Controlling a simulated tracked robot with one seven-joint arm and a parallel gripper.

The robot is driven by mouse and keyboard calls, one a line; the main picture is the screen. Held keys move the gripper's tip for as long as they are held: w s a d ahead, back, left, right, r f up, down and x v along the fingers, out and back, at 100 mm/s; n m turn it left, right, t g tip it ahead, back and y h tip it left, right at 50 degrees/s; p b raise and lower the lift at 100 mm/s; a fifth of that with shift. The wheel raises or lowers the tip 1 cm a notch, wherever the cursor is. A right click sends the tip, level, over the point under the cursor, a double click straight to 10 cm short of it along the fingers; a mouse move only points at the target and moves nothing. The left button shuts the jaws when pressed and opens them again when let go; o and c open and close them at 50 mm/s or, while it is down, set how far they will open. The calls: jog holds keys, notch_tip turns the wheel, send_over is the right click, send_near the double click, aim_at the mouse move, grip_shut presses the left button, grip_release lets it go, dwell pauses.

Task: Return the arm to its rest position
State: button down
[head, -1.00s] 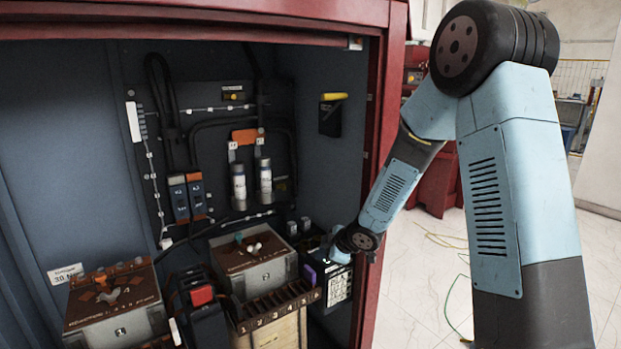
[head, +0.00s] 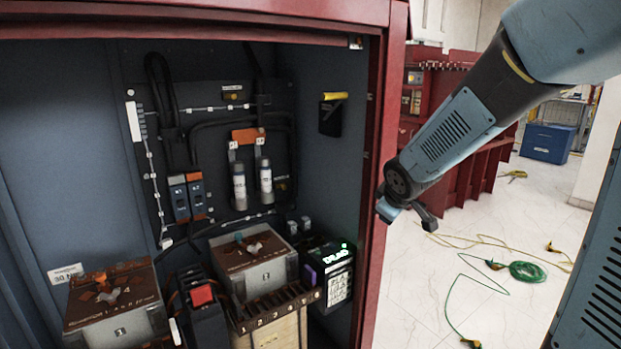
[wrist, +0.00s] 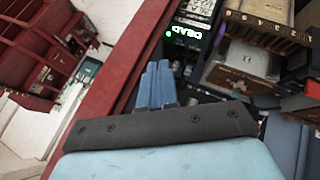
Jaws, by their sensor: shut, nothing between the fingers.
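My arm hangs down from the upper right in the head view, outside the cabinet's right post. My gripper (head: 387,211) is at its lower end, in front of the red post and empty. In the wrist view my gripper (wrist: 160,82) shows two blue fingers side by side, closed together with nothing between them. A black tester box (head: 331,270) with green lit letters reading "DEAD" stands inside the cabinet at the right, below and left of my gripper. The tester box also shows beyond the fingers in the wrist view (wrist: 187,38).
The red cabinet frame (head: 383,130) stands close by my gripper. Inside are transformer boxes (head: 250,262), a numbered rack (head: 276,308) and two white cylinders (head: 265,178). Right of the cabinet is open tiled floor with a green hose (head: 527,271) and a blue bin (head: 548,143).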

jog(key=s+d+r+m, duration=0.1)
jog(key=s+r+m, duration=0.2)
jog(key=s, duration=0.5)
jog(key=s+d+r+m+g, duration=0.1)
jog(key=s+d+r+m, duration=0.1)
jog(key=s, duration=0.7)
jog(key=s+d+r+m+g, duration=0.1)
jog(key=s+r+m, duration=0.3)
jog(key=s, duration=0.4)
jog(key=shift+s+d, duration=0.3)
jog(key=shift+d, duration=0.1)
